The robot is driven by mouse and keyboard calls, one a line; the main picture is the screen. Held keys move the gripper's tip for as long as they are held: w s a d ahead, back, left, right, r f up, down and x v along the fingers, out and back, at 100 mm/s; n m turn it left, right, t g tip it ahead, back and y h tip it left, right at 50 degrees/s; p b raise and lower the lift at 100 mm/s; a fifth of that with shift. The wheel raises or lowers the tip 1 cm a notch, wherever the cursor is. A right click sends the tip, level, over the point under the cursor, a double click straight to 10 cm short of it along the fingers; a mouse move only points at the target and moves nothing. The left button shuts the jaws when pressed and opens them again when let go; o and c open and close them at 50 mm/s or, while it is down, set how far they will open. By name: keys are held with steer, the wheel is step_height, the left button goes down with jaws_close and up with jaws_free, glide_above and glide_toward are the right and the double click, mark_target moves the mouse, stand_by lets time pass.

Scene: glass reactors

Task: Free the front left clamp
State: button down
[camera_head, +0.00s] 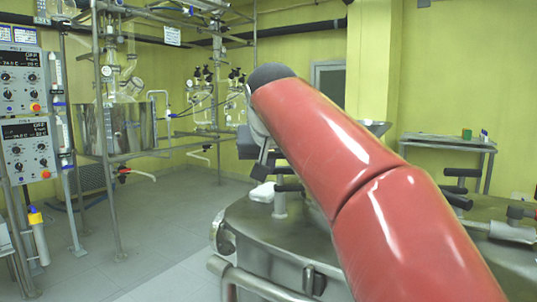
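A steel vessel (262,228) with a round lid stands at the lower middle. A clamp with a black T-handle (287,187) on a metal post stands at the left of its lid; I take it as the front left clamp, but cannot be sure. My red arm crosses the view and hides much of the lid. My gripper (260,165) seems to be the grey and dark part below the arm's far end, just above and left of that handle. Its fingers are mostly hidden, so I cannot tell whether it is open or touches the clamp.
More black-handled clamps (462,173) show right of my arm. A pipe rail (255,281) runs along the vessel's front left. Control boxes (27,148) and a glass reactor rack (105,130) stand at left. A side table (440,143) is at back right. The left floor is clear.

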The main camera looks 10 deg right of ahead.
steer(key=shift+w+d+f+p, duration=0.15)
steer(key=shift+w+f, duration=0.1)
steer(key=shift+w, duration=0.55)
steer(key=shift+w+d+f+p, duration=0.1)
steer(key=shift+w+f, duration=0.2)
steer(key=shift+w, duration=0.5)
steer(key=shift+w+d+f+p, duration=0.15)
steer(key=shift+w+f, duration=0.1)
steer(key=shift+w, duration=0.55)
